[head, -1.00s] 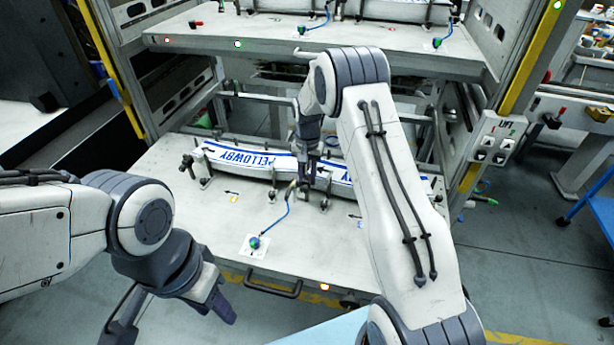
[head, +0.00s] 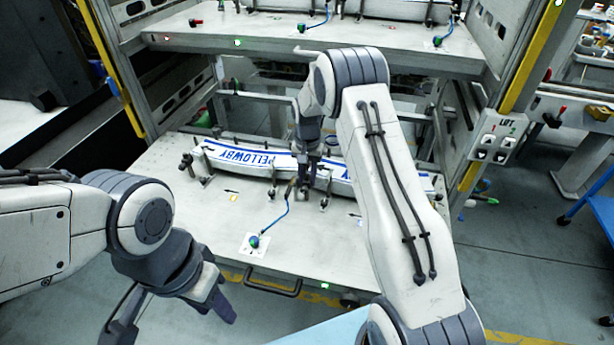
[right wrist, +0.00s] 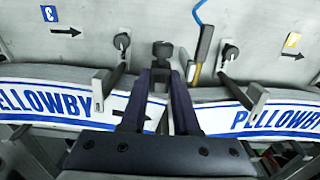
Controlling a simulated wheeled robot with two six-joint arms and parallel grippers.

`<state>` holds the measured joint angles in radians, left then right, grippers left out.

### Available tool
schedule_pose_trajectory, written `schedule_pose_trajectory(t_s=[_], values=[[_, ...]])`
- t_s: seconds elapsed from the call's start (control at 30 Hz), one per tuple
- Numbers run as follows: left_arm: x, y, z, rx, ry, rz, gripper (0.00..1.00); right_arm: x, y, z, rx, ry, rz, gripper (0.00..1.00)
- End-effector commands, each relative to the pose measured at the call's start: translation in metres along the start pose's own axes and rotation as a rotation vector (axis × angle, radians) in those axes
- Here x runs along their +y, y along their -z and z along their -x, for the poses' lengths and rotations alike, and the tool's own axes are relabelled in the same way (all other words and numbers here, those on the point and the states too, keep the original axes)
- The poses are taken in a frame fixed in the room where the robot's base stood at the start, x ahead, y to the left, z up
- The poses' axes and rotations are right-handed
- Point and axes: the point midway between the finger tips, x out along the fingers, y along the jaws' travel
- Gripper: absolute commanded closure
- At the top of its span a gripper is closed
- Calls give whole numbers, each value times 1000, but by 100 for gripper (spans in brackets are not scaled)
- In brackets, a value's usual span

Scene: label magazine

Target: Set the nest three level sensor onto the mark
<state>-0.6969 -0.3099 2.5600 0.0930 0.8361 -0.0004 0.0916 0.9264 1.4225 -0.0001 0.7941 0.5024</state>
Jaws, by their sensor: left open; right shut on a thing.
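On the lower shelf, a small blue-green piece (head: 254,241) sits on a white square (head: 246,251) near the front edge. A blue cable runs from it back to a yellow-and-black upright piece (right wrist: 204,45) beside the rail. I cannot tell which part is the nest three level sensor. My right gripper (head: 308,181) is low at the front of the white curved label strip (head: 236,155). In the right wrist view its fingers (right wrist: 164,76) are shut on a dark square-headed piece (right wrist: 162,49). My left gripper (head: 222,300) is open and empty, front left.
Knobbed posts (right wrist: 122,41) (right wrist: 230,51) stand either side of my right fingers, close by. A blue tag marked 3 (right wrist: 50,14) and a yellow tag (right wrist: 292,40) lie on the shelf. The upper shelf (head: 400,62) hangs behind. The shelf front is mostly clear.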

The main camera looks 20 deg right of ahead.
Motion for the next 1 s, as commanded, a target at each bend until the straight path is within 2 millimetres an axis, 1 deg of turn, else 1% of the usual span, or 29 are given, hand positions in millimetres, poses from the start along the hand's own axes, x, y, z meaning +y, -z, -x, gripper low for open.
schedule_pose_trajectory(t_s=[0.03, 0.07, 0.1, 0.4, 0.53, 0.67, 0.9, 1.0], values=[[0, 0, 0, 0, 0, 0, 58, 0, 1, 1, 3, 1, 0, 100], [0, 0, 0, 0, 0, 0, 58, 0, 1, 1, 3, 1, 0, 67], [0, 0, 0, 0, 0, 0, 58, 0, 1, 1, 3, 1, 0, 57], [0, 0, 0, 0, 0, 0, 58, 0, 1, 1, 2, 1, 0, 57], [0, 0, -2, 0, 0, 0, 58, -1, 1, 10, 4, 2, 0, 57], [0, 0, -6, 0, 0, 0, 58, -1, 2, 32, 7, 4, 0, 57], [-1, -1, -12, 0, 0, 0, 58, 0, 2, 80, 7, 3, -1, 57], [-1, -1, -14, 0, 0, 0, 58, 0, 1, 93, 4, 2, -1, 57]])
